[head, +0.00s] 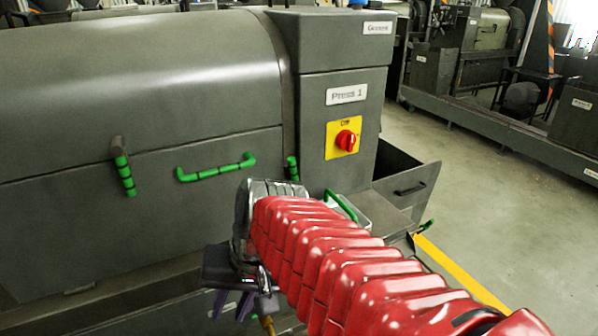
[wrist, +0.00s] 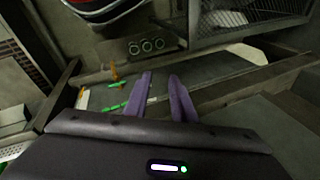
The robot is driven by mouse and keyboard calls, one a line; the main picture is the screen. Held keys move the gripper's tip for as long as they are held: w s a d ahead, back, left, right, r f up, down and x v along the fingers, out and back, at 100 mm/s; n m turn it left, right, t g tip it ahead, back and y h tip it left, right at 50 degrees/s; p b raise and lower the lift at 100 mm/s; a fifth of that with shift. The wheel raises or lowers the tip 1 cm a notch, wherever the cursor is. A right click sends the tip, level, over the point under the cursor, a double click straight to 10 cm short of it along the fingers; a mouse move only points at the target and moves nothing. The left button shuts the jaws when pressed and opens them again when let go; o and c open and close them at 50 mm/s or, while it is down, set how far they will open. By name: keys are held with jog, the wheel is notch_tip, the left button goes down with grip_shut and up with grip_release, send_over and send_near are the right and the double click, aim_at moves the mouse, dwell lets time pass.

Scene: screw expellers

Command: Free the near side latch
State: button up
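The press has a grey hinged-looking cover (head: 150,85) with a green bar handle (head: 217,168) on its front. A green-gripped latch (head: 124,172) hangs tilted at the left of the cover's seam. A second green-gripped latch (head: 292,168) stands at the right end of the cover, partly hidden behind my arm. I cannot tell which one counts as the near side latch. My gripper (head: 231,304) is low in front of the press, below the handle and apart from both latches. In the wrist view its purple fingers (wrist: 161,76) are apart with nothing between them.
A red knob (head: 346,140) on a yellow plate sits on the cabinet labelled Press 1. A grey bin (head: 409,186) juts out at the cabinet's right. Small green and orange items (wrist: 116,107) lie beyond my fingers in the wrist view.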

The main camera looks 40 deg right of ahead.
jog(key=w+d+m+y, duration=0.1)
jog(key=m+y, duration=0.1)
jog(key=m, duration=0.1)
jog(key=m+t+y, duration=0.1)
jog(key=m+t, duration=1.3)
jog(key=m, duration=0.7)
send_near(292, 172)
jog(key=v, duration=0.2)
jog(key=d+v, duration=0.1)
jog(key=v, duration=0.2)
jog(key=shift+s+d+r, duration=0.1)
jog(key=shift+s+d, duration=0.05)
jog(key=x, duration=1.4)
